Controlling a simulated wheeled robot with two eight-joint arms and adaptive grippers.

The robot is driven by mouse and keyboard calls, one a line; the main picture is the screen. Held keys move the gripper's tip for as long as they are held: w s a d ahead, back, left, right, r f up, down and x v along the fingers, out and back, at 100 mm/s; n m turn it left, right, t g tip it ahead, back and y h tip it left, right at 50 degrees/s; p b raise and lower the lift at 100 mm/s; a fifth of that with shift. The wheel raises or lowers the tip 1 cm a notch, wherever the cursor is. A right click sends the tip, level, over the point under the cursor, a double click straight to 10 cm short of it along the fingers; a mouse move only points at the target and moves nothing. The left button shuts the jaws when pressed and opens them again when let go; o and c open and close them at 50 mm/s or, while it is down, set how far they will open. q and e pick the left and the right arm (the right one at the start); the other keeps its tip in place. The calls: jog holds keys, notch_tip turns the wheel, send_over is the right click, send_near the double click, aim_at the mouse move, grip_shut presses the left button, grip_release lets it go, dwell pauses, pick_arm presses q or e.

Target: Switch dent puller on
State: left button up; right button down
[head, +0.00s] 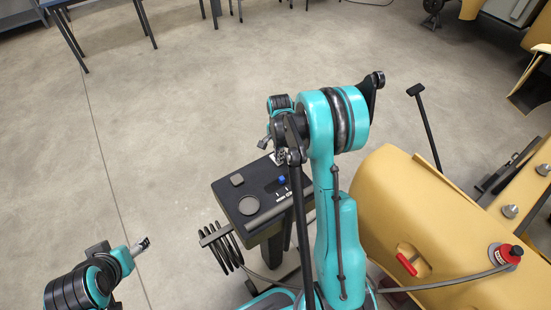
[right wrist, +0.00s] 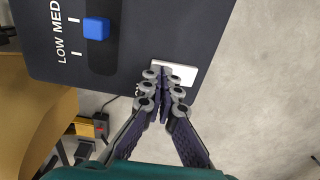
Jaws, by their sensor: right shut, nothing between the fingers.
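The dent puller (head: 225,192) is a dark box on a stand, its top panel carrying a round knob (head: 248,205), a grey square button and a blue slider (head: 282,180). In the right wrist view the blue slider (right wrist: 96,28) sits beside LOW and MED marks. A white plate (right wrist: 188,72) lies near the panel edge, partly hidden by my fingers. My right gripper (right wrist: 163,78) is shut and empty, its fingertips over that plate; contact cannot be judged. My left gripper (head: 142,246) is apart, over the floor at lower left; its jaws are too small to read.
A coiled black cable (head: 222,247) hangs at the box's near left. A yellow body shell (head: 400,210) stands at right, with a red-topped piece (head: 508,253) on it joined to a cable. Tables stand at the far left. Open floor (head: 170,120) lies left and beyond.

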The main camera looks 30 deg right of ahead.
jog(key=shift+f, duration=0.2)
jog(key=shift+r+p, duration=1.95)
jog(key=shift+r, duration=1.65)
jog(key=shift+f, duration=0.1)
